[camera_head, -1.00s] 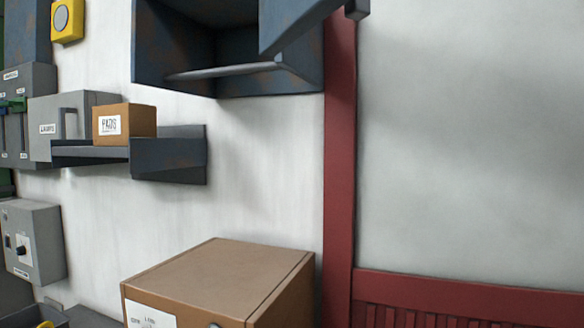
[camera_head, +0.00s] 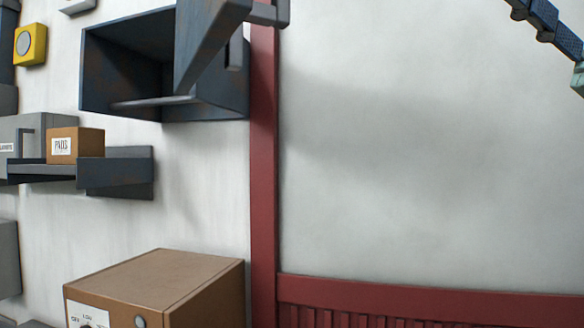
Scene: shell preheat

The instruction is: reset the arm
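My gripper and arm do not clearly show in the head camera view, so how the arm stands is hidden from me. A dark blue jointed piece (camera_head: 547,22) and a pale green part (camera_head: 578,80) enter at the top right edge; I cannot tell what they belong to.
A dark open wall cabinet (camera_head: 165,65) has its door (camera_head: 208,40) swung outward. Below it, a wall shelf (camera_head: 115,172) carries a box marked PADS (camera_head: 75,146). A brown box-like unit (camera_head: 155,280) stands lower down. A red post (camera_head: 263,180) divides the wall; bare wall lies right.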

